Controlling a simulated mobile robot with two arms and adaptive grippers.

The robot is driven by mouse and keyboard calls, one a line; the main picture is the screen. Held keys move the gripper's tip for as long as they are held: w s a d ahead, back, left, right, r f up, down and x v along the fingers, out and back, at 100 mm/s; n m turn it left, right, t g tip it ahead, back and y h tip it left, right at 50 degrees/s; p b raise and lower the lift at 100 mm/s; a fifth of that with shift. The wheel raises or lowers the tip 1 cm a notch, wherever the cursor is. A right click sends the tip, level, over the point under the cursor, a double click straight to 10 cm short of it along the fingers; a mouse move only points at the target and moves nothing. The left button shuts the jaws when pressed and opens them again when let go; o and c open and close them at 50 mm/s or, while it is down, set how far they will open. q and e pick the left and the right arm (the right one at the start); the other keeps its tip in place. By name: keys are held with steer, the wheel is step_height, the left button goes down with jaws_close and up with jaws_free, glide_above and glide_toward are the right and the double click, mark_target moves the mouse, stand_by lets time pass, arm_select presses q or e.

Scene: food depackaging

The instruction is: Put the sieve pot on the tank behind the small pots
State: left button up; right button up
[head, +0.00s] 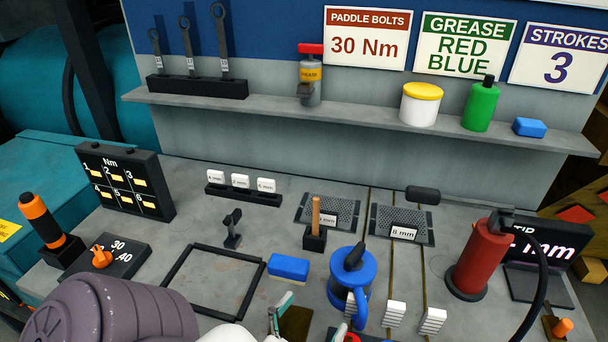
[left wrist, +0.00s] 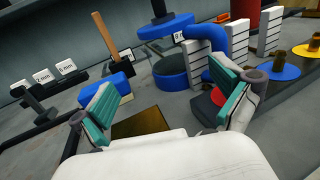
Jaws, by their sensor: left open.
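No object is plainly recognisable as the sieve pot, and I cannot pick out a tank with small pots in front of it. A blue round vessel (head: 341,289) with a black knob on top and a curved blue handle stands on the bench. It also shows beyond my fingers in the left wrist view (left wrist: 168,82), with its raised blue top (left wrist: 165,28). My left gripper (head: 318,304) is open and empty in front of the vessel; its teal-padded fingers (left wrist: 163,92) are spread apart. My right gripper is not in view.
Perforated plates (head: 340,211) lie behind the vessel, near a wooden-handled tool (head: 316,212). A blue block (head: 289,266) lies left of it, beside a black frame (head: 180,270). White ribbed blocks (head: 395,313) and a red cylinder (head: 475,262) stand right. A shelf (head: 370,110) runs behind.

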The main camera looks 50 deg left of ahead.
arm_select(q)
steer(key=shift+v, duration=1.6)
